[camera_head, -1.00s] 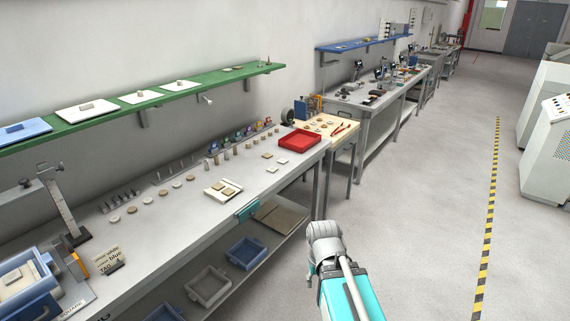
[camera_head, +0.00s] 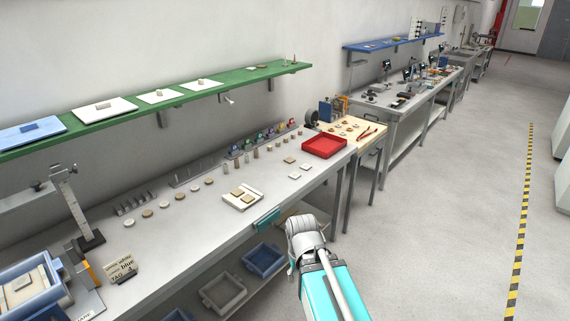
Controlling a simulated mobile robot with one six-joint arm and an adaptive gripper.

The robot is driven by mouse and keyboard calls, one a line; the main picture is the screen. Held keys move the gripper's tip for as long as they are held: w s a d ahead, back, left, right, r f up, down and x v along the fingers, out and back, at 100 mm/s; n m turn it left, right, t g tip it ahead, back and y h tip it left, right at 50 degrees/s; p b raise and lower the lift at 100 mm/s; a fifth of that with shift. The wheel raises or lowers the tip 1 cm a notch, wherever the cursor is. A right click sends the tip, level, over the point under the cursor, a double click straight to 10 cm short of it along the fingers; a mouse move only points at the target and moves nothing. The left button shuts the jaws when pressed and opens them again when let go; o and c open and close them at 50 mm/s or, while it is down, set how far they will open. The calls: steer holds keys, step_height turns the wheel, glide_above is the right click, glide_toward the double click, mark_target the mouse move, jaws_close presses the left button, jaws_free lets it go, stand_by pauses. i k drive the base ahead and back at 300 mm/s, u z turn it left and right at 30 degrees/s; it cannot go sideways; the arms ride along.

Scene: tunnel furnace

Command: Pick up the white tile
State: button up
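Two small white tiles lie flat on the grey bench (camera_head: 215,228), left of and in front of the red tray: one farther back (camera_head: 306,167) and one nearer the front edge (camera_head: 295,175). A beige tile (camera_head: 290,160) lies just behind them. I cannot tell which white one is meant. My teal and grey arm shows at the bottom, beside the bench's front edge. My gripper's fingers do not show. No tile is seen held.
The red tray (camera_head: 324,146) stands near the bench's right end. Round samples and small cylinders stand in rows behind the tiles. A green shelf (camera_head: 221,86) hangs above. Blue (camera_head: 265,260) and grey bins sit below. Open floor lies right of my arm.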

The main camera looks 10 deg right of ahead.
mark_target(305, 166)
steer(key=u, duration=0.1)
steer(key=i, duration=1.75)
steer(key=z, duration=0.6)
steer(key=k, duration=0.9)
steer(key=z, duration=0.15)
steer(key=i, duration=0.65)
